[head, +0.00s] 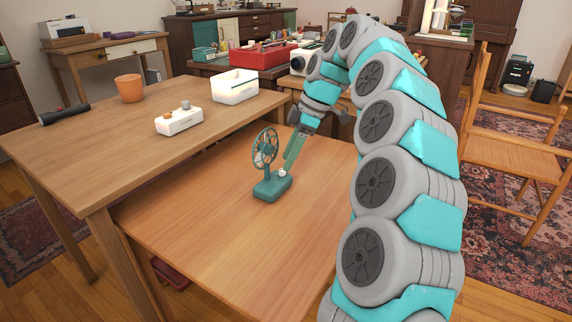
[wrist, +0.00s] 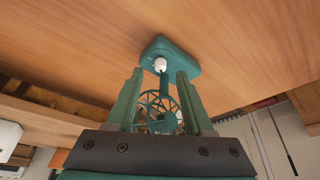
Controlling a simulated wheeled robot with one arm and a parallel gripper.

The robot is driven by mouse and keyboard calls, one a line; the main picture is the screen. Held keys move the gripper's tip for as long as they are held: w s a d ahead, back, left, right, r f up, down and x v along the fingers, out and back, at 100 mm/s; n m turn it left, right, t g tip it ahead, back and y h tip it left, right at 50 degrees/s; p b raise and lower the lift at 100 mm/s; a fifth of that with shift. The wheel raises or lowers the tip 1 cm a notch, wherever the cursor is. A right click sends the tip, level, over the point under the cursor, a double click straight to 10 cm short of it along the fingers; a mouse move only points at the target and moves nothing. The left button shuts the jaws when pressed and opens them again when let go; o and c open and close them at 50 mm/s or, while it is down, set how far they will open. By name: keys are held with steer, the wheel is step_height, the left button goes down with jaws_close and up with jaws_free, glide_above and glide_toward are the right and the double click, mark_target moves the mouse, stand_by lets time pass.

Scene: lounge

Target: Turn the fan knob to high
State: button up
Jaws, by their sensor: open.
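A small green fan (head: 266,150) stands upright on the lower wooden table in the head view. Its base (head: 271,188) carries a white knob (head: 282,173). In the wrist view the fan base (wrist: 168,50) and white knob (wrist: 160,65) lie just beyond my fingertips, with the knob between them in the picture. My gripper (wrist: 160,75) is open, with nothing between its fingers. In the head view my gripper (head: 291,158) reaches down from above toward the knob side of the base. I cannot tell whether a finger touches the knob. The knob's setting marks are not readable.
A higher wooden table (head: 75,143) adjoins on the left. It holds an orange pot (head: 130,88), a white box with knobs (head: 179,121), a white bin (head: 233,92) and a dark roller (head: 64,114). The lower table (head: 235,250) is clear in front of the fan. A wooden chair (head: 515,155) stands right.

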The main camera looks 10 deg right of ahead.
mark_target(282, 172)
steer(key=shift+x, duration=1.4)
steer(key=shift+c, duration=0.3)
jaws_close()
